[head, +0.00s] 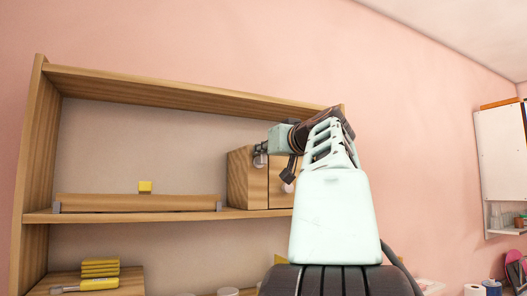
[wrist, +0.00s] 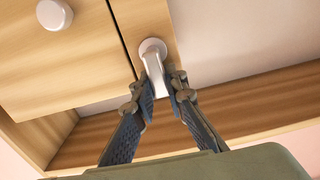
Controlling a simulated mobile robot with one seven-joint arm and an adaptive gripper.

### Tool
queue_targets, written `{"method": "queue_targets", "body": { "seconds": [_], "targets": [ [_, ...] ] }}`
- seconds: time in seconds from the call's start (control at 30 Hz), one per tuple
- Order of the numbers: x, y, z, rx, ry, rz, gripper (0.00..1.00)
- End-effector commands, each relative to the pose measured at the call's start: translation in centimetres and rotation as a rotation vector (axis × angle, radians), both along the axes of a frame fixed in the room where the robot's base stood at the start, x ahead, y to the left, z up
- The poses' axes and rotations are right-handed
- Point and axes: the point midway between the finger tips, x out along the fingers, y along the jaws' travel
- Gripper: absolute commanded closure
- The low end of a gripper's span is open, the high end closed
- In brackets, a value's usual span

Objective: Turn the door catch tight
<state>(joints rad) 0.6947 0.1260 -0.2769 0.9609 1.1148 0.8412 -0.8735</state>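The door catch (wrist: 153,60) is a pale grey lever on a round base, fixed on the narrow wooden strip beside the door's edge. The door (wrist: 60,65) is light wood with a round white knob (wrist: 55,14). In the wrist view, my gripper (wrist: 162,85) has one finger on each side of the lever, both seeming to touch it. In the head view, my gripper (head: 262,148) is at the catch (head: 260,161) on the small wooden cabinet (head: 240,180). My arm covers the cabinet's right part.
The cabinet stands on a wooden shelf (head: 130,216). A long wooden bar (head: 140,202) with a yellow block (head: 145,187) above it lies to its left. Yellow items (head: 100,267) are stacked below. A white wall cabinet (head: 500,150) hangs at the far right.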

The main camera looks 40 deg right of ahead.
Motion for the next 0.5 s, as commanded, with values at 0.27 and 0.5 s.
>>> {"method": "queue_targets", "body": {
  "seconds": [0.27, 0.5],
  "targets": [
    [0.00, -0.02, -0.01, 0.000, 0.000, 0.000, 0.70],
    [-0.41, 0.09, 0.06, -0.001, -0.001, -0.001, 0.70]
  ]
}}
